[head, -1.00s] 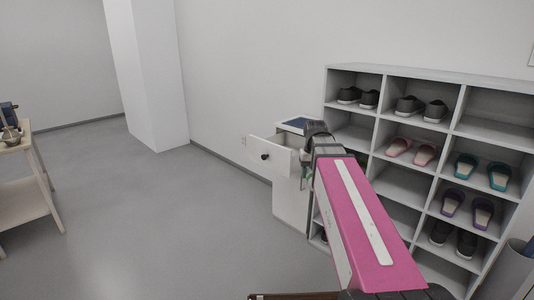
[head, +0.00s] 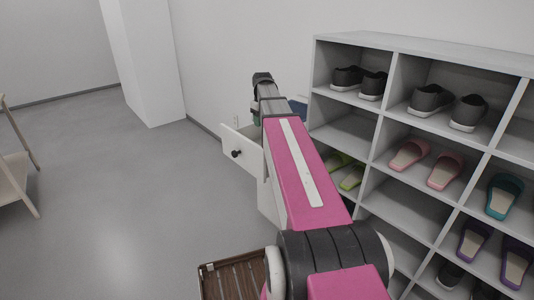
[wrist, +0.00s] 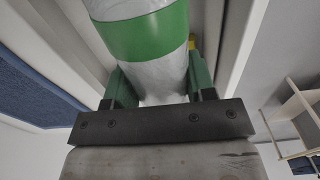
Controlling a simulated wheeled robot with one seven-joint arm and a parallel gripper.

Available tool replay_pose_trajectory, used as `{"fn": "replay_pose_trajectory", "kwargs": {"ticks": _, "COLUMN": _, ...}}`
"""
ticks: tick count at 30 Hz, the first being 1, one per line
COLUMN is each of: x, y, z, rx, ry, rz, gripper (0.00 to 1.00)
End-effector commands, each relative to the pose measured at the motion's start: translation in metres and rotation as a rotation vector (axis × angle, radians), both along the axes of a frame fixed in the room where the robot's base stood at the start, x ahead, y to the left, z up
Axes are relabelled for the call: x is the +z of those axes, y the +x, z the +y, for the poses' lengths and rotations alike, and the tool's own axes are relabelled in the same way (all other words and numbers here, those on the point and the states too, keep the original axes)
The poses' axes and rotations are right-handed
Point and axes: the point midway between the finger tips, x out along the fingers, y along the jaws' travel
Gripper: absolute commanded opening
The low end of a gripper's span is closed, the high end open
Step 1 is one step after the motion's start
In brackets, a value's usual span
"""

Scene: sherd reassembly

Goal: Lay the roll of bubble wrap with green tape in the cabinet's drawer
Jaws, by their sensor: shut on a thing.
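The roll of bubble wrap (wrist: 150,72) is pale and translucent with a wide green tape band, seen close in the wrist view. My gripper (wrist: 158,88) is shut on it, with a green finger on each side. The white cabinet (head: 268,207) stands left of the shelf in the head view, partly hidden by my arm. Its drawer (head: 242,152) is pulled open, with a dark knob on the front. My gripper is over the drawer area. The drawer's inside is hidden in the head view, and I cannot tell whether the roll touches it.
A shoe shelf (head: 372,133) with shoes and slippers stands close on the right. A brown slatted wooden thing (head: 232,279) is at the bottom, near my arm. A wooden table (head: 18,170) is at far left. The floor between is clear.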

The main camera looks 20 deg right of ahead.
Motion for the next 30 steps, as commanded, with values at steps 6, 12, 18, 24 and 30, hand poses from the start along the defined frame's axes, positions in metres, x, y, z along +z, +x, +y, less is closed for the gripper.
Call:
{"fn": "replay_pose_trajectory", "kwargs": {"ticks": 6, "x": -0.017, "y": 0.009, "z": -0.014, "rx": 0.037, "ry": 0.0, "rz": 0.002, "gripper": 0.24}}
{"fn": "replay_pose_trajectory", "kwargs": {"ticks": 12, "x": -0.059, "y": 0.008, "z": -0.014, "rx": 0.036, "ry": 0.001, "rz": 0.003, "gripper": 0.24}}
{"fn": "replay_pose_trajectory", "kwargs": {"ticks": 18, "x": -0.101, "y": 0.008, "z": -0.014, "rx": 0.035, "ry": 0.001, "rz": 0.004, "gripper": 0.24}}
{"fn": "replay_pose_trajectory", "kwargs": {"ticks": 24, "x": -0.133, "y": 0.009, "z": -0.013, "rx": 0.035, "ry": 0.001, "rz": 0.001, "gripper": 0.24}}
{"fn": "replay_pose_trajectory", "kwargs": {"ticks": 30, "x": -0.144, "y": 0.009, "z": -0.013, "rx": 0.035, "ry": 0.0, "rz": 0.0, "gripper": 0.24}}
